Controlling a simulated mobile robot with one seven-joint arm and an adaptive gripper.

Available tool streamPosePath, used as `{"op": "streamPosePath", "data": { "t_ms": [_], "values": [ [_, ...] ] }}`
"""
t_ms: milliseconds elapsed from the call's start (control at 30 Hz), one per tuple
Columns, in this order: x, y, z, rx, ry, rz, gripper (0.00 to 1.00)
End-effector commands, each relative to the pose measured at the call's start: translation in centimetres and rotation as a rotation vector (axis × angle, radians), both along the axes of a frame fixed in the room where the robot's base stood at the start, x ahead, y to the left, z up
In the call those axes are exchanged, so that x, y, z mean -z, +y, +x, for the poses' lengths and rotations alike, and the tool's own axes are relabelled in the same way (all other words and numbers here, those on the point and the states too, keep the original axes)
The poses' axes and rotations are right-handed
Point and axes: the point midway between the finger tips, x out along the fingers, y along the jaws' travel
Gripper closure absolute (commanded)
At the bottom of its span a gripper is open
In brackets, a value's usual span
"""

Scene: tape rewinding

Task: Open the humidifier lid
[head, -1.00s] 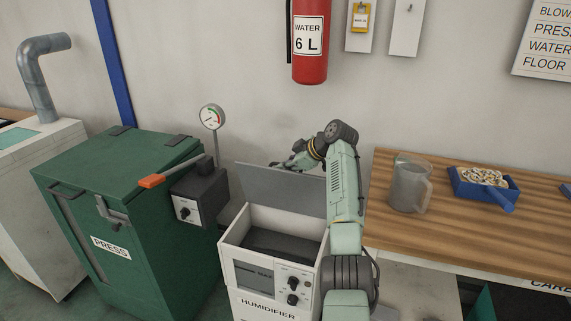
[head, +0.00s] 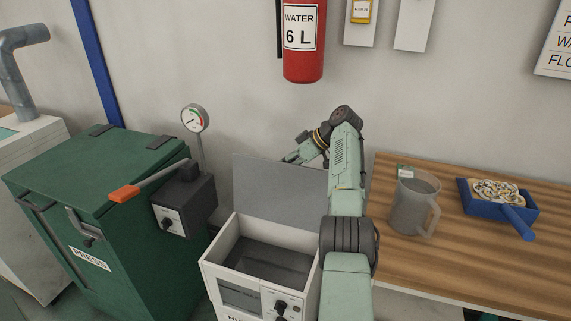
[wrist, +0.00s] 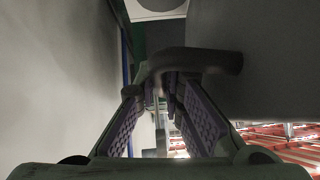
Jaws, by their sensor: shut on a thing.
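The humidifier (head: 215,283) is a white box with a dark display and knobs on its front. Its grey lid (head: 280,195) stands raised at the back, close to upright, and the dark inside shows. My gripper is behind the lid in the head view, with its fingers hidden there. In the wrist view my gripper (wrist: 163,98) is shut on the lid's dark curved handle (wrist: 205,61), which crosses between the purple finger pads. The lid's grey face (wrist: 280,65) fills the right side of that view.
The green press (head: 90,180) with an orange-tipped lever and a gauge (head: 194,118) stands at the left. A wooden bench (head: 400,257) at the right holds a clear jug (head: 408,210) and a blue tray (head: 477,208). The wall is close behind the lid.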

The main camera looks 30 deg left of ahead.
Motion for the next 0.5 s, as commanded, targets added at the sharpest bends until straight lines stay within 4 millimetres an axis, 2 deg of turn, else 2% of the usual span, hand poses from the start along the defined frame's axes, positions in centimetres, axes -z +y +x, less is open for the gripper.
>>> {"op": "streamPosePath", "data": {
  "t_ms": [233, 267, 500],
  "values": [
    [0.07, 0.06, -0.07, 0.0, 0.003, -0.001, 1.0],
    [0.08, 0.06, -0.07, 0.0, 0.003, -0.001, 0.9],
    [0.09, 0.03, -0.06, -0.002, 0.001, -0.001, 0.74]
  ]
}}
